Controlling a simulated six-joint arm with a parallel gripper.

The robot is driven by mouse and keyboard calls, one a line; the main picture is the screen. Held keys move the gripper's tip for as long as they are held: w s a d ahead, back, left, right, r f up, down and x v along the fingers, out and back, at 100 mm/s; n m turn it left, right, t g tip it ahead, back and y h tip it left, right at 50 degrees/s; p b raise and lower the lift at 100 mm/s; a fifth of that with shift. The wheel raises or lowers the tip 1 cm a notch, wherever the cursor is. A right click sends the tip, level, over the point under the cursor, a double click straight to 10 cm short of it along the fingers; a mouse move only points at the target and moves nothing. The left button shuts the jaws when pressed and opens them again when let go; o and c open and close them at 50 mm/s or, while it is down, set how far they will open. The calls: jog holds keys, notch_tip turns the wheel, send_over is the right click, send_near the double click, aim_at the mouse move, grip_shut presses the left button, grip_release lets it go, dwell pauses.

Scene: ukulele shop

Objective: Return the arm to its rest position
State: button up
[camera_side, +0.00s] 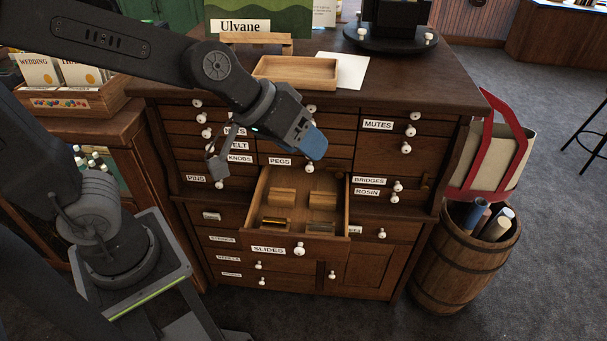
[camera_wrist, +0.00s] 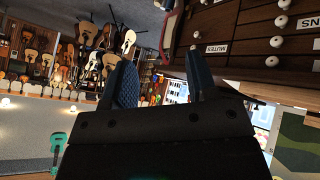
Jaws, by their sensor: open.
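My gripper (camera_side: 268,152) is raised in front of the wooden cabinet, above the open drawer labelled SLIDES (camera_side: 300,248). Its blue-padded jaws also show in the wrist view (camera_wrist: 162,85), spread apart with nothing between them. My arm reaches in from the left of the side view, bent down at the wrist. The open drawer holds wooden blocks (camera_side: 322,199) and small dark items (camera_side: 275,224) in its front part. My gripper looks apart from the drawer and its contents.
A wooden tray (camera_side: 295,84) and white paper (camera_side: 345,71) lie on the cabinet top (camera_side: 415,88). A black round stand (camera_side: 391,40) is behind them. A barrel (camera_side: 463,262) and a red-handled bag (camera_side: 497,155) stand right. Open floor lies beyond.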

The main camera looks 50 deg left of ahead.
jog(key=s+a+r+m+g+y, duration=0.1)
jog(key=s+a+y, duration=0.2)
jog(key=s+a, duration=0.6)
jog(key=shift+s+g+y, duration=0.3)
jog(key=shift+s, duration=0.2)
